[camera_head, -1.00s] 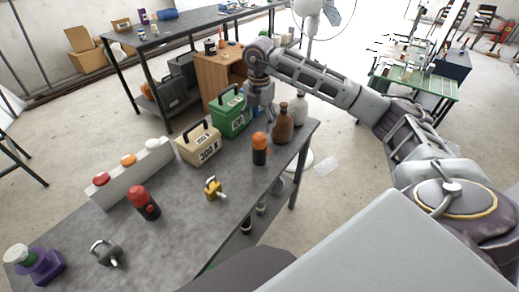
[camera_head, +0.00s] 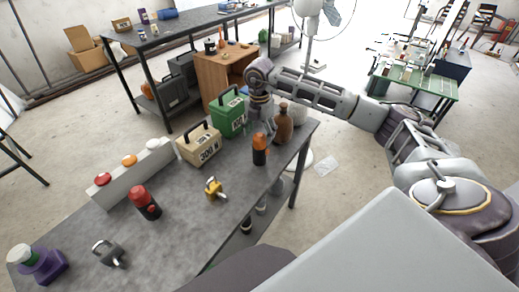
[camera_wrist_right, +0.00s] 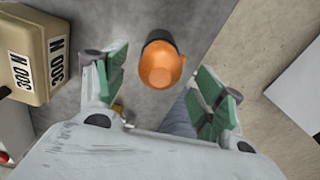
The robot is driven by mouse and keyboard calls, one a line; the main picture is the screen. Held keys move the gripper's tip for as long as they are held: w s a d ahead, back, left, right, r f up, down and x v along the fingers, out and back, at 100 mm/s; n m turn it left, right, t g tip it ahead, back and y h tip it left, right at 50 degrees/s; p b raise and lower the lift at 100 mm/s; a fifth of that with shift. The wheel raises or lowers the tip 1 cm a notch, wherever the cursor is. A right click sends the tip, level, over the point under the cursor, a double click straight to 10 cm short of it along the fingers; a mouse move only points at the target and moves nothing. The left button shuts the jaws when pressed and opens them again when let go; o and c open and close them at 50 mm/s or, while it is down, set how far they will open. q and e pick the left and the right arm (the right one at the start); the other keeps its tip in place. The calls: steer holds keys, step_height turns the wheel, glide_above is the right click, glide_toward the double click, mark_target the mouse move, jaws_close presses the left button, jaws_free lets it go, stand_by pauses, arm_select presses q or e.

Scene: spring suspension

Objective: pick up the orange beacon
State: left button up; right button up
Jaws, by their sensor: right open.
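The orange beacon (camera_head: 260,150) stands upright on the grey workbench (camera_head: 185,240), near its right edge. It has an orange top and a black body. In the right wrist view the beacon (camera_wrist_right: 161,64) shows from above, between and beyond the spread green-padded fingers. My right gripper (camera_head: 258,124) hangs just behind the beacon in the head view, beside the green box. My left gripper is not in view.
A green box (camera_head: 231,116), a beige box (camera_head: 199,145) and a brown bottle (camera_head: 283,124) stand close by. A yellow padlock (camera_head: 214,188) and a red-topped black cylinder (camera_head: 145,203) are nearer. Bare bench lies between them.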

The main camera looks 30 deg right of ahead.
mark_target(260, 149)
step_height(260, 149, down, 2)
steer(key=shift+f, duration=0.6)
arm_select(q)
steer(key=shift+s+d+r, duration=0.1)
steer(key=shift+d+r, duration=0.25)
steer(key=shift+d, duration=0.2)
arm_select(e)
steer(key=shift+c, duration=0.2)
steer(key=c, duration=1.5)
